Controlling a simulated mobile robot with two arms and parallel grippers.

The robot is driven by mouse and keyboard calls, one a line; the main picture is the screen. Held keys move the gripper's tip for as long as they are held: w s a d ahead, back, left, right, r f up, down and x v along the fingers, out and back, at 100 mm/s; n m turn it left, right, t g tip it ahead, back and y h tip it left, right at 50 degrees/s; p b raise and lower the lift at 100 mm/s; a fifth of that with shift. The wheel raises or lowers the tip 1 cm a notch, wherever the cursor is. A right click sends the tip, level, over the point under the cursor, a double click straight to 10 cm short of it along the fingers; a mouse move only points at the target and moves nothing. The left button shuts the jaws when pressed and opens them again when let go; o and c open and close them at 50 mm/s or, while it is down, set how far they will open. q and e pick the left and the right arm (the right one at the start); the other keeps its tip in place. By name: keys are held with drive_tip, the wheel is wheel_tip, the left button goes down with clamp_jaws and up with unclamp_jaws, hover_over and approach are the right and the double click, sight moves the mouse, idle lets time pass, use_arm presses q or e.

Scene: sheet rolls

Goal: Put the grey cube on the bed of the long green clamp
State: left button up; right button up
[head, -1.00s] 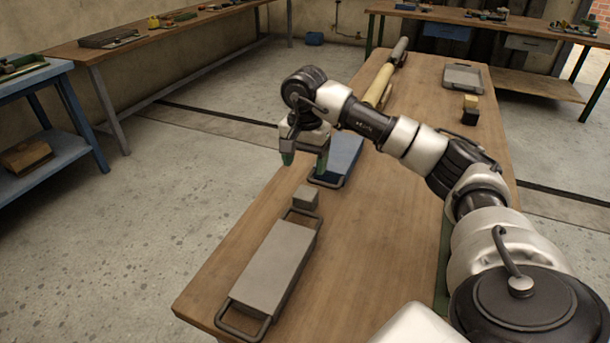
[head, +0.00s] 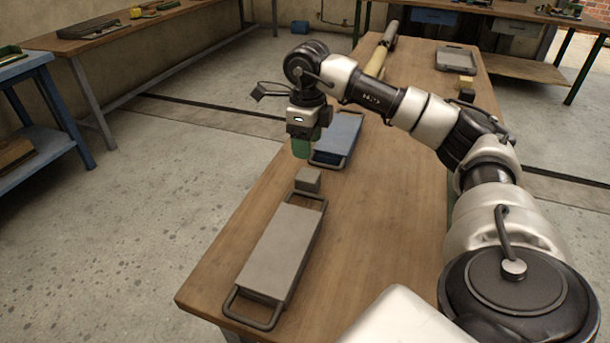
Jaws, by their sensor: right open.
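The grey cube (head: 308,179) sits at the far end of a long grey block with handles (head: 275,250), close by its far handle. My right gripper (head: 302,148) hangs just above and behind the cube, pointing down, with green fingertips. It is open and empty; its fingers overlap from this side, and it does not touch the cube as far as I can tell. The long green clamp cannot be clearly made out; only a thin green sliver (head: 450,202) shows beside my right arm, mostly hidden. My left gripper is not in view.
A blue block with handles (head: 338,138) lies just behind the right gripper. A cream and grey roll (head: 377,58), a grey tray (head: 457,60), a cream cube (head: 466,82) and a black cube (head: 466,95) are farther back. The middle of the wooden table (head: 365,225) is clear.

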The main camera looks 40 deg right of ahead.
sight(308, 174)
wheel_tip(308, 174, down, 5)
drive_tip(key=shift+d+r, duration=0.1)
drive_tip(key=shift+r, duration=0.05)
wheel_tip(308, 174, down, 4)
drive_tip(key=shift+s+f+b, duration=0.1)
drive_tip(key=shift+s+b, duration=0.05)
drive_tip(key=shift+b, duration=0.35)
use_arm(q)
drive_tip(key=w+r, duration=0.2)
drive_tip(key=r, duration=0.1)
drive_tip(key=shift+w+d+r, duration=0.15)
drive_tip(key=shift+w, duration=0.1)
use_arm(e)
drive_tip(key=shift+f, duration=0.5)
drive_tip(key=c, duration=0.7)
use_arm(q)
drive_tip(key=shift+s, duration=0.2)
use_arm(e)
drive_tip(key=shift+r, duration=0.1)
